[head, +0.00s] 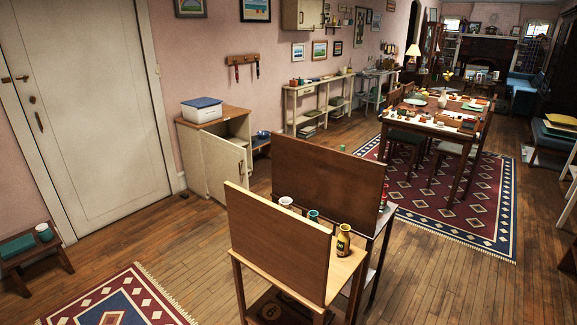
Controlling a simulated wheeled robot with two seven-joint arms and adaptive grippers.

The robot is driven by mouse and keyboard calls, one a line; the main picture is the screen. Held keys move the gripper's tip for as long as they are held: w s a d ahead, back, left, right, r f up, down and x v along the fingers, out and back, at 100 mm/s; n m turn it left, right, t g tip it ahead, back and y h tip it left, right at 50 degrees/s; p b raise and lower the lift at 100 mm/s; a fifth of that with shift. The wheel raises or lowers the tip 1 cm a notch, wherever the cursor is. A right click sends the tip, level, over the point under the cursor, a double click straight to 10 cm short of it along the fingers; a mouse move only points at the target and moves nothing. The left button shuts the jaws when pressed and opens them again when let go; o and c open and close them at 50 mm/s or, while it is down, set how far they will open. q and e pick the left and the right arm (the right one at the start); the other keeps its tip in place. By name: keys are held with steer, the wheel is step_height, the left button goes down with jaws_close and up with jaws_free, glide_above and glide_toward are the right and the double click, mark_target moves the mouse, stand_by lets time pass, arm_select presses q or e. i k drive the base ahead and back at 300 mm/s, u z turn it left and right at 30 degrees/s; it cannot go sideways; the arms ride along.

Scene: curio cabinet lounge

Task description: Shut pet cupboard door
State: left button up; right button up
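A low cream cupboard (192,153) with a wooden top stands against the pink wall, right of the large white door. I take it to be the pet cupboard; no label is readable. Its cream door (227,172) stands open, swung out into the room, with a small dark handle near its right edge. A white box with a blue lid (202,109) sits on top. Neither of my grippers is in view.
A patterned rug (116,302) lies front left. Wooden floor (165,238) before the cupboard is clear. A laid dining table (431,122) stands back right.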

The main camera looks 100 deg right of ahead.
mark_target(225, 160)
steer(key=z, duration=1.8)
steer(key=i, duration=3.85)
steer(key=z, duration=1.9)
steer(key=k, duration=0.4)
steer(key=z, duration=0.5)
steer(key=i, duration=0.75)
steer(key=u, duration=0.05)
